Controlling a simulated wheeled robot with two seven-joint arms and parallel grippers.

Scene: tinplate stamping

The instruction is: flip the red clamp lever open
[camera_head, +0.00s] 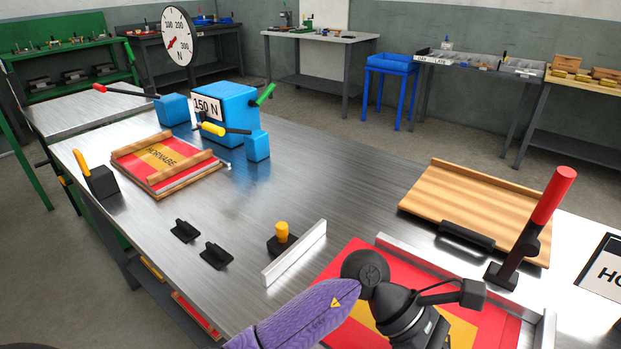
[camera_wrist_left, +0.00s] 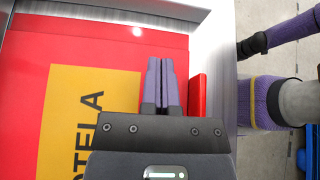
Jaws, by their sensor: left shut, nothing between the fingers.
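A red-handled lever (camera_head: 553,195) on a black arm and base stands upright at the right, behind the metal rail, in the head view. My left gripper comes in over the red sheet (camera_head: 340,335); its fingertips do not show in the head view. In the left wrist view my left gripper (camera_wrist_left: 164,62) is shut and empty above the red and yellow sheet (camera_wrist_left: 35,100). A red bar (camera_wrist_left: 199,95) lies just right of its fingers, with a gap in the picture. I cannot tell whether this bar is part of a lever. My right gripper is not in view.
Metal rails (camera_head: 450,268) edge the sheet. A wooden board (camera_head: 470,200) with a black handle lies behind them. A short metal fence (camera_head: 294,253) and a yellow-topped black knob (camera_head: 282,233) stand to the left. The middle of the metal table (camera_head: 320,180) is clear.

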